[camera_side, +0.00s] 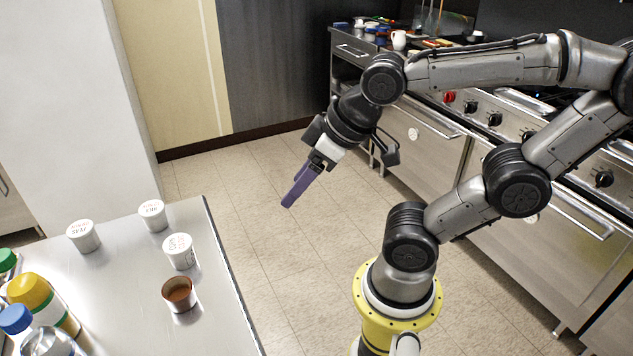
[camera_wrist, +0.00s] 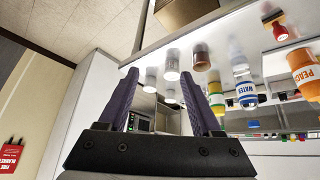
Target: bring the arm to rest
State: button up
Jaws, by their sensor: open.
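My gripper (camera_side: 291,197) has purple fingers and hangs over the open floor, to the right of the steel table (camera_side: 226,318) in the side view. It is clear of the table and holds nothing. In the wrist view my gripper (camera_wrist: 164,95) shows its two fingers spread apart with nothing between them. My arm is bent, with its elbow raised to the right of the gripper.
On the table stand white lidded cups (camera_side: 83,236), (camera_side: 153,215), (camera_side: 180,251) and a copper-coloured cup (camera_side: 180,294). Bottles (camera_side: 40,298) crowd its left corner. A stove counter (camera_side: 437,134) runs behind my arm. The floor (camera_side: 262,180) between is clear.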

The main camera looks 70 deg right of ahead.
jog(key=s, duration=0.2)
jog(key=shift+s+d+m+g, duration=0.3)
jog(key=shift+s+d+g, duration=0.05)
jog(key=shift+s+g, duration=0.05)
jog(key=o, duration=0.5)
